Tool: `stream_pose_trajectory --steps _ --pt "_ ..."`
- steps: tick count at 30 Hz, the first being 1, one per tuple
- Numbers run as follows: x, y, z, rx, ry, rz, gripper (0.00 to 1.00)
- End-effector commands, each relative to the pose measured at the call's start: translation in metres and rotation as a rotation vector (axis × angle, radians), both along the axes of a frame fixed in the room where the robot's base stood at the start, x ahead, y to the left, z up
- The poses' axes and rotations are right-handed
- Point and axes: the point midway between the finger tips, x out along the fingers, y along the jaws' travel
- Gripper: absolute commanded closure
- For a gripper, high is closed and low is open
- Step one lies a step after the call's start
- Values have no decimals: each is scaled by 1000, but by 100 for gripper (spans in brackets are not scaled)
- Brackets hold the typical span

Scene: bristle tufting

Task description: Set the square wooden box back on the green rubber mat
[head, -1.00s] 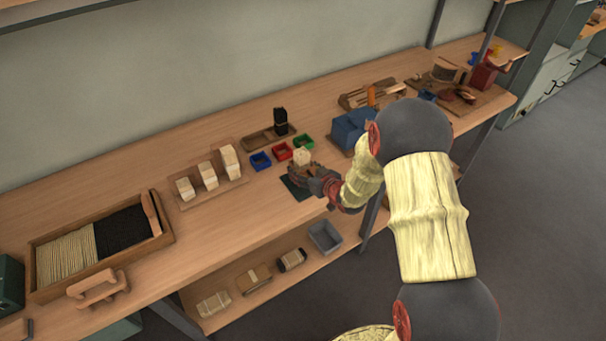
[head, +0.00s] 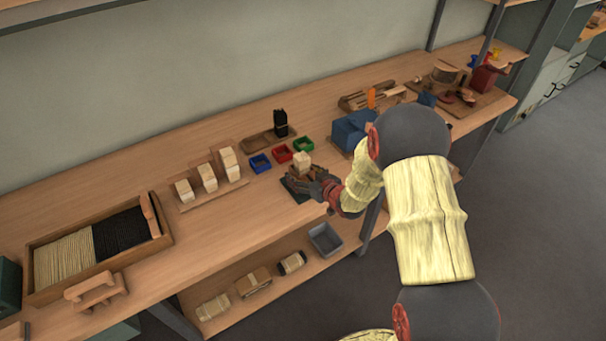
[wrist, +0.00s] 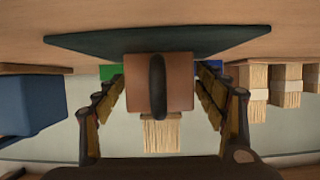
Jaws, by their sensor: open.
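The square wooden box (wrist: 181,90) is brown with a dark upright handle on the side facing me, and pale bristles stick out of its top. In the wrist view, which is upside down, it rests against the green rubber mat (wrist: 85,42). My gripper (wrist: 160,88) is open, with one finger on each side of the box and a small gap visible on each side. In the head view the fingers of my gripper (head: 318,186) hide most of the box; its pale bristle top (head: 302,161) shows above them. The dark mat (head: 293,190) shows at the left.
Blue, red (head: 282,153) and green small bins stand behind the mat. A rack of pale bristle blocks (head: 207,178) stands to the left. A blue case (head: 350,130) stands behind my arm to the right.

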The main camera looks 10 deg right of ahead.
Motion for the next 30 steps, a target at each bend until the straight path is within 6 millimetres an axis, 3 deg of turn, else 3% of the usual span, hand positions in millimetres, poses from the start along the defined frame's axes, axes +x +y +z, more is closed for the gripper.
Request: stream_pose_trajectory --steps 8,21,30 --pt "-9 -4 10 0 0 -1 29" --pt "-84 -28 43 0 -1 -2 29" --pt "-103 -37 57 -19 5 -9 29"
